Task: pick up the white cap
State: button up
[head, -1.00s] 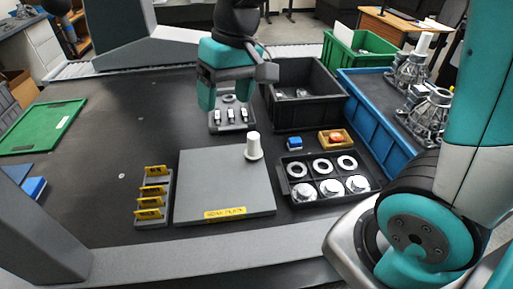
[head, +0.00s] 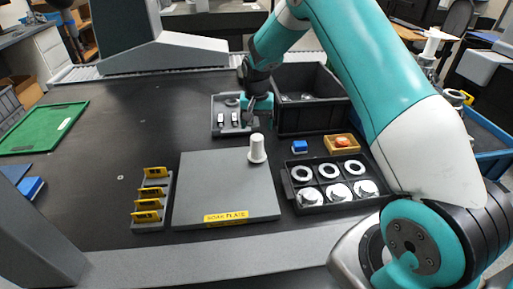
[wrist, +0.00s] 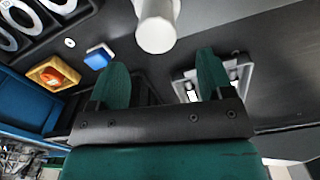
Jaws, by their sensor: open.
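The white cap (head: 257,149), a flared upright piece, stands near the back right corner of the grey plate labelled "SOAK PLATE" (head: 225,185). In the wrist view the cap (wrist: 156,28) is at the top centre, seen end-on, beyond and roughly midway between my fingertips. My gripper (head: 258,112) is just behind the cap in the head view, partly seen side-on. In the wrist view my gripper (wrist: 162,62) is open with two teal fingers apart and nothing between them.
A small grey tray with metal parts (head: 217,128) lies behind the plate. To the right are a blue block (head: 300,147), an orange tray (head: 330,148) and a black tray of rings (head: 290,192). A black bin (head: 318,122) stands behind.

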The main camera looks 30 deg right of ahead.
aim_at(257, 136)
notch_tip(257, 136, down, 2)
jog(key=shift+f, duration=0.1)
jog(key=f, duration=0.1)
jog(key=f+p, duration=0.1)
jog(key=f, duration=0.1)
jog(key=s+f, duration=0.1)
jog(key=f, duration=0.1)
jog(key=shift+a+f, duration=0.2)
jog(key=shift+f, duration=0.05)
jog(key=shift+c, duration=0.3)
jog(key=c, duration=0.9)
